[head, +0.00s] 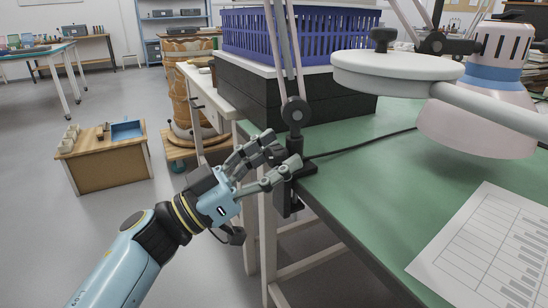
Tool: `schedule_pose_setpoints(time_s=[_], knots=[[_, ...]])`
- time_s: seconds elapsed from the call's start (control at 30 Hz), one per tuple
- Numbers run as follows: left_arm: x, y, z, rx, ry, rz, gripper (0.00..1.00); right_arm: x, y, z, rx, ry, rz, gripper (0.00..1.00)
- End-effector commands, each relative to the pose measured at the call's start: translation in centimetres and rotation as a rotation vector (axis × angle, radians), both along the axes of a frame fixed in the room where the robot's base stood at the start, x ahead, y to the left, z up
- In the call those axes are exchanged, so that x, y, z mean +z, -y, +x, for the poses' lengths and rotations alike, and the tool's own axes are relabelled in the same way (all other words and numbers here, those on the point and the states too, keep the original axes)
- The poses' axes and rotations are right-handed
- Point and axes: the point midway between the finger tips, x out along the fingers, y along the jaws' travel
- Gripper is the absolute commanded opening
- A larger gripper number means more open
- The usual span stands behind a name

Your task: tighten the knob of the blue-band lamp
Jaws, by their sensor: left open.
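A round dark knob (295,113) shows at the foot of other pale arms, above a black clamp (289,196) on the table edge. I cannot tell which knob belongs to this lamp. My left gripper (281,152) is open, with its fingertips just below that round knob, in front of the clamp. Contact is unclear. My right gripper is out of view.
The green table (375,200) carries a printed sheet (482,250), black boxes (290,95) and a blue crate (300,32). A white round lamp head (397,72) overhangs it, with another dark knob (383,38) on top.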

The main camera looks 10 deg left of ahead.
Motion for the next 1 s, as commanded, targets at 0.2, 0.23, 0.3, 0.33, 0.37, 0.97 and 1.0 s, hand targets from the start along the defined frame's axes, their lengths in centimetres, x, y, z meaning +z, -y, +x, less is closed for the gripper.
schedule_pose_setpoints(time_s=[0.2, 0.23, 0.3, 0.33, 0.37, 0.97, 1.0], knots=[[0.0, 0.0, 0.0, 0.0, 0.0, 0.0, 0.46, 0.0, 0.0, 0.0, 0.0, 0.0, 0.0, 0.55], [0.0, 0.0, 0.0, 0.0, 0.0, 0.0, 0.42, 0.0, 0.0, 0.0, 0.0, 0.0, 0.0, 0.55], [0.0, 0.0, 0.0, 0.0, 0.0, 0.0, 0.33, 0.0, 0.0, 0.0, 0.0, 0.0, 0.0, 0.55], [0.0, 0.0, 0.0, 0.0, 0.0, 0.0, 0.29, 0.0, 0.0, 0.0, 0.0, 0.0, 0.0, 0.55], [0.0, 0.0, 0.0, 0.0, 0.0, 0.0, 0.25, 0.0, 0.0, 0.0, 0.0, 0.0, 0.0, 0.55], [0.1, -0.1, 0.0, 0.0, 0.189, 0.128, 0.0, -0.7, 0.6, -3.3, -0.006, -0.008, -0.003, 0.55], [0.1, -0.1, 0.0, 0.0, 0.2, 0.135, 0.0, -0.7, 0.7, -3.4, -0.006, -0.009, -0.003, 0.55]])
